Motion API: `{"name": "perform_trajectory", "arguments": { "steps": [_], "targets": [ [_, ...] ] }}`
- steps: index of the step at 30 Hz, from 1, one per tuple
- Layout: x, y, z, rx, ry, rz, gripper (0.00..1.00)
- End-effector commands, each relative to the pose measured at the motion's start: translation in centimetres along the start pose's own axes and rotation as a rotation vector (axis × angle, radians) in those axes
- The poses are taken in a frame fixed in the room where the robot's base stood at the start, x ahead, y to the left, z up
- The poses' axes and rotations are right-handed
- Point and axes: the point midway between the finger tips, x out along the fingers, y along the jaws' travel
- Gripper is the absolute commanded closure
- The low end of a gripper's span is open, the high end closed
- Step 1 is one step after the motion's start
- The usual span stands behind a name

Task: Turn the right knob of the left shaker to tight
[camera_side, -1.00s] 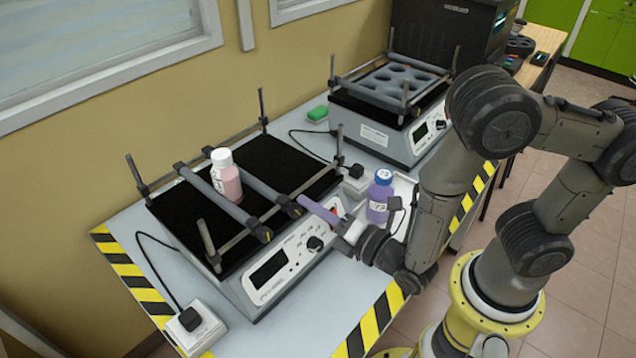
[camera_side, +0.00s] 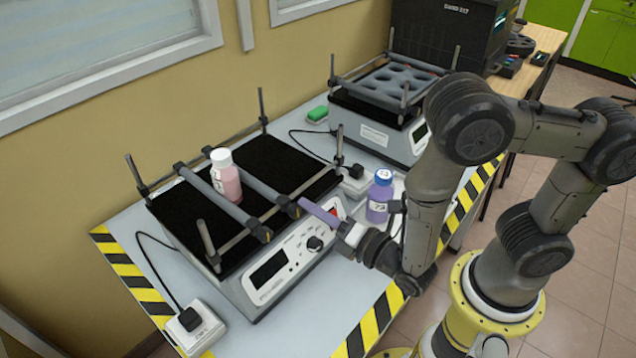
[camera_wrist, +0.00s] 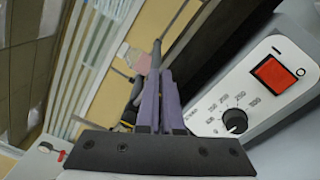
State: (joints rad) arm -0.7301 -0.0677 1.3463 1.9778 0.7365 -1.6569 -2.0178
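The left shaker (camera_side: 278,272) has a black top with two grey clamp bars across it. A pink bottle with a white cap (camera_side: 225,178) stands between the bars. The right knob (camera_side: 294,210) is a dark piece at the front end of the right bar. My gripper (camera_side: 303,203) has its purple fingertips right beside this knob in the side view. In the wrist view the purple fingers of my gripper (camera_wrist: 160,78) are close together, with a dark rod beyond their tips. The knob is hidden there, so I cannot tell whether they hold it.
The shaker's front panel shows a speed dial (camera_wrist: 235,120) and a red switch (camera_wrist: 273,73), close to the fingers. A purple bottle with a blue cap (camera_side: 380,197) stands to the right. A second shaker (camera_side: 385,130) stands behind, and upright posts rise at the left shaker's corners.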

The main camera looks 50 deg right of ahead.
Motion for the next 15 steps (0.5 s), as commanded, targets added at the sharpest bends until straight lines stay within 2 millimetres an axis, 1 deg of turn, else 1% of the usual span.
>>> {"name": "perform_trajectory", "arguments": {
  "steps": [1,4,11,15],
  "targets": [
    [-0.05,-0.07,-0.23,-0.001,0.010,-0.002,1.00],
    [-0.04,-0.09,-0.11,-0.001,0.010,-0.002,1.00],
    [-0.06,-0.18,0.62,0.000,0.006,-0.001,1.00],
    [-0.88,-0.11,0.54,0.000,0.009,0.001,1.00]
  ]
}}
